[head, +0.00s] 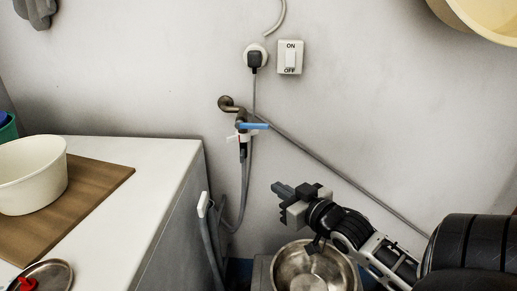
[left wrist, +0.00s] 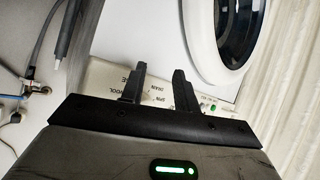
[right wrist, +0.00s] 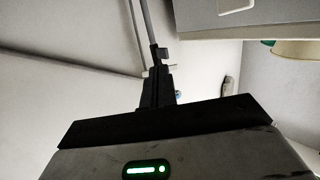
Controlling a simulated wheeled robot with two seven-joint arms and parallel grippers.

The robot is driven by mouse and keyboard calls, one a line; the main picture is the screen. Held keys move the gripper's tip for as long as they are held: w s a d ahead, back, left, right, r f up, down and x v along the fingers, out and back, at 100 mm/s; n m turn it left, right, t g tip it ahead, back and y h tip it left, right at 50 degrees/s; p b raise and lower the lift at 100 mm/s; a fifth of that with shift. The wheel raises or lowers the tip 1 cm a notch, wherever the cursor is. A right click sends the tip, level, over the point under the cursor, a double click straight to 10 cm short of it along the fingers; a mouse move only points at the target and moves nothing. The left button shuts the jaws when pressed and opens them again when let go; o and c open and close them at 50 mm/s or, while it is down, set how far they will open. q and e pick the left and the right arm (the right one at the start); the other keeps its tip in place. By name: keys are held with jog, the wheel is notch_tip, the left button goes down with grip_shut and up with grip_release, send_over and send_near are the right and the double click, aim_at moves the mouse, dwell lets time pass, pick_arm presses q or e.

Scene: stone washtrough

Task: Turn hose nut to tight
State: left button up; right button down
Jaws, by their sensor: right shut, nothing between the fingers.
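The brass tap (head: 227,104) with a blue lever (head: 254,126) sticks out of the wall in the head view. Below its spout is the hose nut (head: 240,138), pale with small wings, at the top of the grey hose (head: 243,170). My right gripper (head: 277,187) is shut and empty, to the right of the nut, lower and apart from it in the picture. In the right wrist view its closed fingers (right wrist: 157,88) point toward the hose and hide part of the tap. My left gripper (left wrist: 158,84) shows only in the left wrist view, open and empty.
A steel bowl (head: 296,272) lies below my right arm. A white worktop (head: 150,150) at left bears a board (head: 95,190) and a white tub (head: 30,175). A plug (head: 254,60) and switch (head: 290,57) are above the tap. A diagonal grey pipe (head: 340,168) runs along the wall.

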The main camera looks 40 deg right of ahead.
jog(key=t+h, duration=0.1)
send_near(254, 133)
jog(key=shift+m, duration=0.3)
jog(key=w, duration=0.2)
jog(key=w+b, duration=0.1)
jog(key=w, duration=0.1)
jog(key=w+d, duration=0.1)
jog(key=w, duration=0.1)
jog(key=shift+w+f, duration=0.2)
jog(key=shift+w, duration=0.2)
pick_arm(q)
jog(key=shift+d+f, duration=0.1)
jog(key=shift+f, duration=0.1)
jog(key=shift+r, duration=0.2)
pick_arm(e)
jog(key=shift+d, duration=0.1)
